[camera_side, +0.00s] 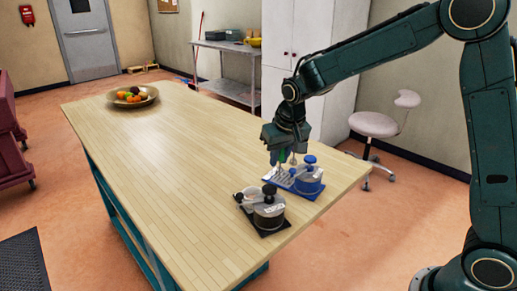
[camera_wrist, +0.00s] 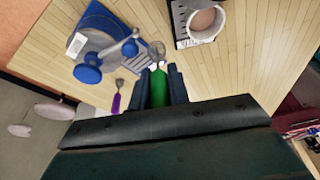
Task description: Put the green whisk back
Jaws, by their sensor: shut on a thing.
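The green whisk (camera_wrist: 159,88) has a green handle and a pale wire head. My gripper (camera_wrist: 161,82) is shut on its handle, with the wire head pointing away from the palm. In the side view my gripper (camera_side: 287,150) is just above the blue station (camera_side: 309,195) near the table's right end, and a bit of green shows at the fingers. The blue station also shows in the wrist view (camera_wrist: 97,18); it carries a grey pot with a blue knob (camera_wrist: 88,74). A purple-handled whisk (camera_wrist: 116,103) is beside the held one. Whether the green whisk touches anything is unclear.
A black station (camera_side: 273,231) with a dark-knobbed pot (camera_side: 268,212) stands nearer the front edge. In the wrist view it bears a round white-rimmed container (camera_wrist: 205,21). A fruit bowl (camera_side: 149,99) is at the table's far end. The middle of the wooden table (camera_side: 180,150) is clear.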

